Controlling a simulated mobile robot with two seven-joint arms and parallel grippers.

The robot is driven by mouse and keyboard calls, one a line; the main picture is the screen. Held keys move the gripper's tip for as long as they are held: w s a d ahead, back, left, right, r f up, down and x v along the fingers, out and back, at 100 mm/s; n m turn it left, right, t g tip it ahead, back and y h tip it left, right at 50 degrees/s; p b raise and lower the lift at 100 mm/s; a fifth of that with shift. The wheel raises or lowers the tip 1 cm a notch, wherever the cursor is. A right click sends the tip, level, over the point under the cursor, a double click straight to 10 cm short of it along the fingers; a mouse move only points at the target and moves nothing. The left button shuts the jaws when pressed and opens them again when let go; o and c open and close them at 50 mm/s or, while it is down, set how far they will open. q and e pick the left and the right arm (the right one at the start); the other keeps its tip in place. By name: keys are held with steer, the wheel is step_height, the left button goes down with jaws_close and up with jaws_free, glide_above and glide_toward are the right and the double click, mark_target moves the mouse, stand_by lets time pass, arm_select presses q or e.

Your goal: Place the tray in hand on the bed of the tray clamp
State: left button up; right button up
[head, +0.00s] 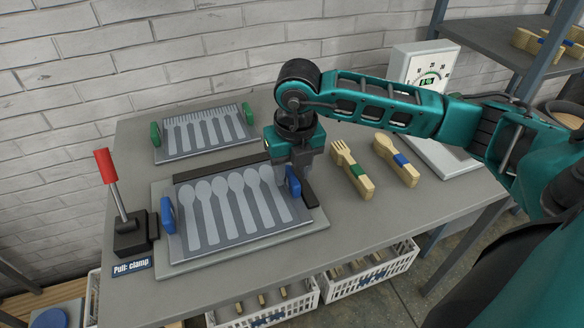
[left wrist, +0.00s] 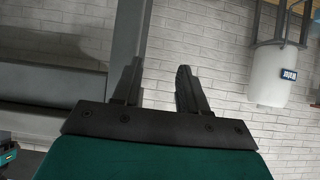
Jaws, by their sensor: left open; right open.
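A grey tray with spoon-shaped hollows and blue handles (head: 212,216) lies on the bed of the tray clamp (head: 310,232) in the head view. My right gripper (head: 296,184) is open at the tray's right blue handle, with the handle close to its fingers. Contact there cannot be told. The clamp's red-handled lever (head: 108,180) stands on a black base at the left, above a "Pull: clamp" label (head: 131,266). My left gripper (left wrist: 158,88) is open and empty in the left wrist view, facing a brick wall; it does not show in the head view.
A second tray with green handles (head: 203,138) lies behind the clamp. A green-banded fork bundle (head: 352,172) and a blue-banded spoon bundle (head: 397,162) lie to the right. White crates (head: 262,306) sit below the table.

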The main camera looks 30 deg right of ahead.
arm_select(q)
steer(key=shift+s+a+p, duration=0.25)
steer(key=shift+a+p, duration=0.1)
steer(key=shift+p, duration=0.15)
arm_select(e)
step_height(320, 180, up, 12)
steer(key=s, duration=0.1)
steer(key=shift+s+a, duration=0.15)
steer(key=shift+s, duration=0.05)
arm_select(q)
steer(key=shift+r, duration=0.15)
arm_select(e)
steer(key=shift+f, duration=0.1)
steer(key=shift+s, duration=0.1)
